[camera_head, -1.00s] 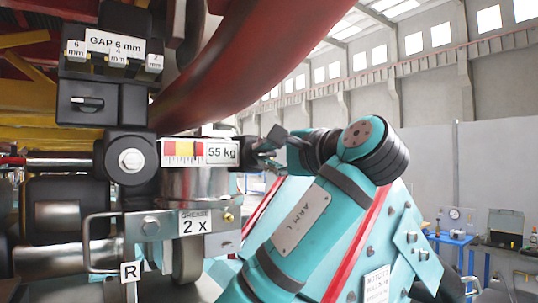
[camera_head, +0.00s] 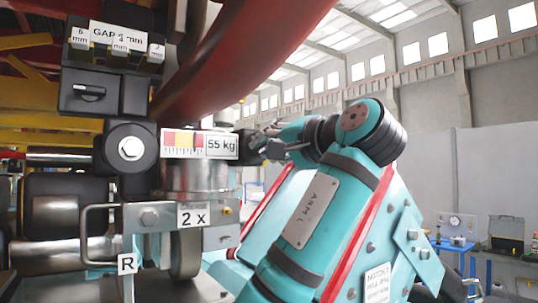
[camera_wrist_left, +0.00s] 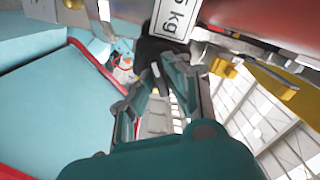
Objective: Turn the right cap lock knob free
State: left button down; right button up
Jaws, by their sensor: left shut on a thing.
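My left arm (camera_head: 318,205) comes up from below, and its gripper (camera_head: 266,143) reaches left to the right end of the wheel assembly. The fingers are shut on a small dark part, taken as the right cap lock knob (camera_head: 247,143), just right of the white "55 kg" label (camera_head: 221,146). The fingers hide much of the knob. In the left wrist view the gripper (camera_wrist_left: 158,85) points at a black part (camera_wrist_left: 152,48) beside the same label (camera_wrist_left: 176,16). My right gripper is not in view.
A thick red rail (camera_head: 245,60) curves close above the gripper. A metal cylinder (camera_head: 199,178), a "2 X" label (camera_head: 193,215) and a bent handle (camera_head: 86,235) with an "R" tag (camera_head: 128,263) sit below and left. A blue bench (camera_head: 455,243) stands far right.

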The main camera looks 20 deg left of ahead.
pick_arm(q)
jog(key=n, duration=1.2)
dwell(0.6)
jog(key=c, duration=1.4)
grip_release()
jog(key=shift+w+a, duration=0.15)
jog(key=shift+o, duration=0.2)
notch_tip(320, 180, up, 10)
